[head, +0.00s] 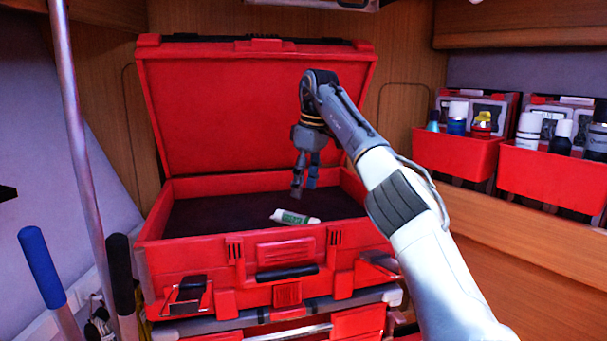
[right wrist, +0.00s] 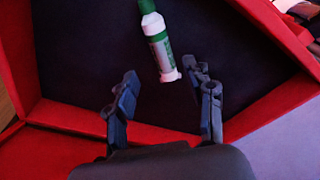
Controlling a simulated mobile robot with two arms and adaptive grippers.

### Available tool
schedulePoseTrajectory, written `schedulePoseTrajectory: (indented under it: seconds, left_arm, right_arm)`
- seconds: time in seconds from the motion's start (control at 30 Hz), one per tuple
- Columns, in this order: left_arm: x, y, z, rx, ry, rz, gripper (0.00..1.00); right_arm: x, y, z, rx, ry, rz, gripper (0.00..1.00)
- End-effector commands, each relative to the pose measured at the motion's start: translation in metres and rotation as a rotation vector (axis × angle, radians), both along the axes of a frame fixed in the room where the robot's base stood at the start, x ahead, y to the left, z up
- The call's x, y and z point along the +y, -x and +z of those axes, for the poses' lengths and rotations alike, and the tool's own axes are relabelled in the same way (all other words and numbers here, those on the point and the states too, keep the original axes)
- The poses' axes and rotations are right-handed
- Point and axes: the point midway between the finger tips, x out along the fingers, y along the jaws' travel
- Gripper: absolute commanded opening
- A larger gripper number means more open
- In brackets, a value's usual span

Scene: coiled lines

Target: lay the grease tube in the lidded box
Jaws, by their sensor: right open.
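The grease tube (head: 294,217), white and green, lies on the dark floor inside the red lidded box (head: 205,249), near its front wall. The box's lid (head: 250,110) stands open, tilted back. My right gripper (head: 304,192) is open and empty above the box floor, just behind the tube in the head view. In the right wrist view the tube (right wrist: 160,45) lies beyond the two spread fingers (right wrist: 165,100), apart from them. My left gripper is not in view.
Red bins (head: 455,150) with several bottles and cans stand on a wooden shelf at the right. A metal pole (head: 82,140) and a blue-handled tool (head: 42,268) stand at the left. The box floor around the tube is clear.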

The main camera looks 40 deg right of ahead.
Motion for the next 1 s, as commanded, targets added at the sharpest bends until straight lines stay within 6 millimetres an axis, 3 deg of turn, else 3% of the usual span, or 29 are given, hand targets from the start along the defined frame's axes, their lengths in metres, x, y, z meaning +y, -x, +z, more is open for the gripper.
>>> schedulePoseTrajectory:
  seconds: [0.1,0.3,1.0]
  left_arm:
    - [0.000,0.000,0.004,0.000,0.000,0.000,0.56]
    - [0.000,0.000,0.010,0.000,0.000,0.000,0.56]
    - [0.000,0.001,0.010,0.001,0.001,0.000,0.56]
  right_arm:
    - [-0.001,0.002,0.023,-0.002,0.000,-0.002,0.53]
    - [-0.003,0.004,0.041,0.001,0.001,-0.001,0.53]
    - [-0.003,0.004,0.042,0.002,0.002,0.000,0.53]
